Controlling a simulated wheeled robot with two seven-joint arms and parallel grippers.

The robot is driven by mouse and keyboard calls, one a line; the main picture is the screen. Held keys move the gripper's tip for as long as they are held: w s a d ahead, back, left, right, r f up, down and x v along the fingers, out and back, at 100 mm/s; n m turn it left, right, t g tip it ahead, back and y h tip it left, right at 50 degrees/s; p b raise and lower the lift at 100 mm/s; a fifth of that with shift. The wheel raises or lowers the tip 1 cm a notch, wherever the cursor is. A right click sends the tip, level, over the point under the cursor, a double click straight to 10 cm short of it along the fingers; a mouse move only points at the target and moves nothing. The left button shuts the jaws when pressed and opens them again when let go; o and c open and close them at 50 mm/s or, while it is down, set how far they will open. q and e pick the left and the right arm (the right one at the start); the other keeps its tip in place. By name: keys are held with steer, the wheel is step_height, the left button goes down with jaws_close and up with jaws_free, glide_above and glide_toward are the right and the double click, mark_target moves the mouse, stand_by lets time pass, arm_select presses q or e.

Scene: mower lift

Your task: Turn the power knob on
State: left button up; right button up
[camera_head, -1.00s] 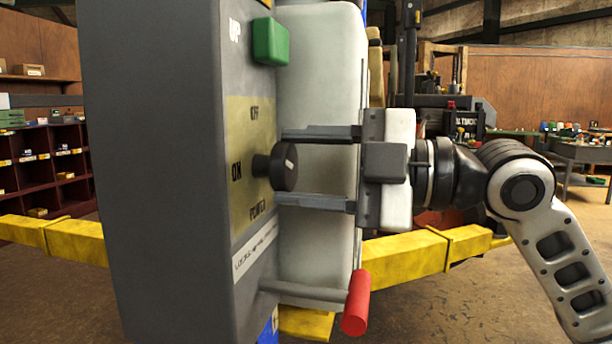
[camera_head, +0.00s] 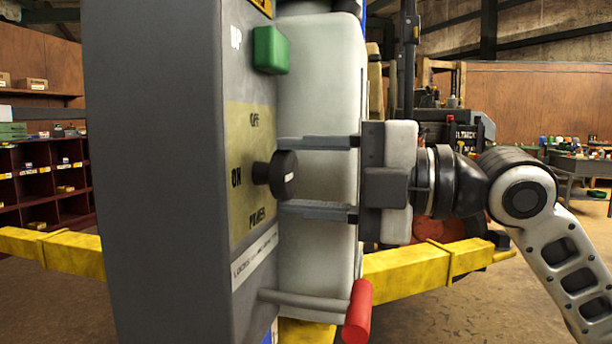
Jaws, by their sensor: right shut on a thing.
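The black power knob (camera_head: 284,175) sticks out from a yellow label plate (camera_head: 250,122) on the side of the grey control box (camera_head: 160,170). The plate reads OFF above, ON to the left of the knob and POWER below. A short white mark on the knob's face is tilted slightly. My right gripper (camera_head: 282,176) comes in from the right, with one finger above the knob and one below, shut on it. The exact contact of the fingertips is hard to see from this side. My left gripper is not in view.
A green UP button (camera_head: 270,50) sits above the plate. A lever with a red grip (camera_head: 357,312) sticks out below my gripper. A pale rounded housing (camera_head: 318,240) stands behind the fingers. Yellow lift arms (camera_head: 425,262) extend to both sides.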

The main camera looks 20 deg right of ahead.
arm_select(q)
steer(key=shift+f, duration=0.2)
arm_select(e)
steer(key=o, duration=1)
steer(key=shift+c, duration=0.2)
steer(key=shift+s+d+f, duration=0.1)
steer(key=shift+s+d, duration=0.15)
steer(key=shift+d, duration=0.25)
arm_select(q)
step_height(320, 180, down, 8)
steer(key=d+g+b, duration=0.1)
steer(key=b, duration=0.4)
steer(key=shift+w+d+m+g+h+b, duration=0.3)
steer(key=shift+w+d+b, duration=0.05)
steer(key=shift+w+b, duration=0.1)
arm_select(e)
steer(key=v, duration=1.5)
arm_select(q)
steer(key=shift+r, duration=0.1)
arm_select(e)
steer(key=shift+a, duration=0.15)
